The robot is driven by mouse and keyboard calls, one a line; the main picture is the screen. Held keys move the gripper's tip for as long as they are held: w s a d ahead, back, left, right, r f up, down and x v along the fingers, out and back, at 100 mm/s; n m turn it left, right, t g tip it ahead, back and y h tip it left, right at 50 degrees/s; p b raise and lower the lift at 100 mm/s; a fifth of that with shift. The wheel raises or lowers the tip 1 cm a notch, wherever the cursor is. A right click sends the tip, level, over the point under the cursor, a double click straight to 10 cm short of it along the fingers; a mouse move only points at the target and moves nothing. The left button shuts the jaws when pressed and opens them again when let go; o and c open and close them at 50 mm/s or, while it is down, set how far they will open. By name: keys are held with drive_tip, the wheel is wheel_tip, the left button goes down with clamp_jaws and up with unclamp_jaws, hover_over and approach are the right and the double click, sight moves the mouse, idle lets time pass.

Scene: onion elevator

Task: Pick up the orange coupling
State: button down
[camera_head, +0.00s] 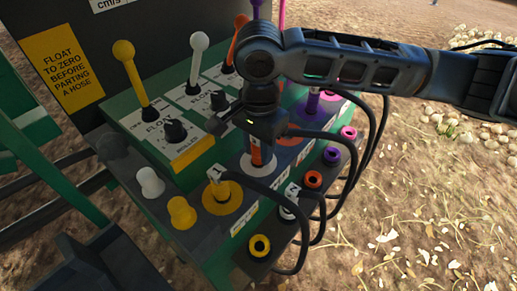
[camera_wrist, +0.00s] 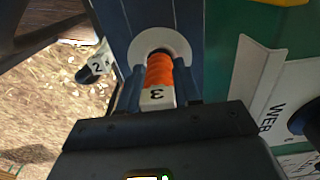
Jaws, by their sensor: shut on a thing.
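The orange coupling (camera_wrist: 160,70) has a ribbed orange body and a white end marked 3. It also shows in the head view (camera_head: 257,153), upright below my gripper. My gripper (camera_wrist: 156,90) is shut on it, with one dark finger on each side. The coupling's far end is at a white ring (camera_wrist: 153,36) on the dark blue panel strip. I cannot tell whether it is seated in that ring or just above it. My gripper in the head view (camera_head: 258,140) hides the coupling's top.
Yellow (camera_head: 123,52) and white (camera_head: 199,42) levers rise at the back of the panel. A yellow-ringed coupling (camera_head: 220,182) with a black hose stands to the left. More hoses (camera_head: 372,150) loop off the right side. Colored sockets (camera_head: 260,246) line the front edge.

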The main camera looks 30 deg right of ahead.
drive_tip(key=shift+r, duration=0.15)
wheel_tip(320, 180, up, 4)
drive_tip(key=shift+r, duration=0.1)
drive_tip(key=s+d+r, duration=0.3)
drive_tip(key=d+r, duration=0.3)
drive_tip(key=d, duration=0.5)
drive_tip(key=shift+d+r, duration=0.15)
drive_tip(key=shift+r, duration=0.1)
idle(0.4)
